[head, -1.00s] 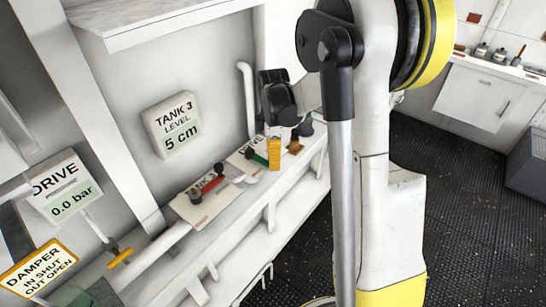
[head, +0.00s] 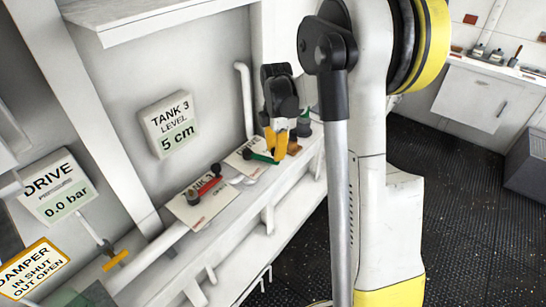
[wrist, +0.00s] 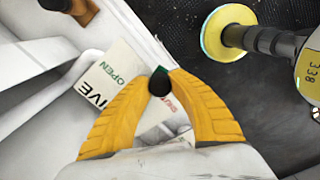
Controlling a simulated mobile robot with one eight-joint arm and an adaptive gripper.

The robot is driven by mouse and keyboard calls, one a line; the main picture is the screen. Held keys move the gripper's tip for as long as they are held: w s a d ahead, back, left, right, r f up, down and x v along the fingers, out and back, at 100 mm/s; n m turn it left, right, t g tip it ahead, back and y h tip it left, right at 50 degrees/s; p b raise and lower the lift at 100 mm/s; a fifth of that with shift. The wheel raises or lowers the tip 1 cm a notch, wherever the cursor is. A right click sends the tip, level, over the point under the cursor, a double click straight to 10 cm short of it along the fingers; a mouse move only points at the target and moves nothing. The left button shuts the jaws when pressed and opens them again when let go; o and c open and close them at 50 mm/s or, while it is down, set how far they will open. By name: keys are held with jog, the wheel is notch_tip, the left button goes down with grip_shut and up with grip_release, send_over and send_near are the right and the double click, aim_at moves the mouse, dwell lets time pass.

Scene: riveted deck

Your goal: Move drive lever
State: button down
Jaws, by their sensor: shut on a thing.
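The drive lever (head: 262,157) is a green bar on a white plate (head: 243,160) on the long white ledge, in the head view. In the wrist view its black knob (wrist: 160,83) sits between my yellow fingertips, with a bit of green behind it. The plate (wrist: 112,75) there reads "IVE" and "OPEN", with red lettering partly hidden by a finger. My gripper (head: 277,155) is over the lever's end, its fingers pointing down; it also shows in the wrist view (wrist: 161,78), shut on the knob. The lever's pivot is not clear.
A red lever (head: 209,186) with a dark knob stands on a plate nearer along the ledge. A yellow damper handle (head: 115,260) is at lower left. The wall signs read "DRIVE" 0.0 bar (head: 60,188) and "TANK 3" 5 cm (head: 168,125). Dark open floor (head: 460,220) lies right.

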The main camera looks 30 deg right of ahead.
jog(key=shift+w+d+n+b, duration=0.4)
jog(key=shift+w+d+n, duration=0.5)
jog(key=shift+n, duration=0.5)
jog(key=c, duration=1.2)
grip_release()
jog(key=shift+o, duration=0.2)
notch_tip(320, 180, up, 12)
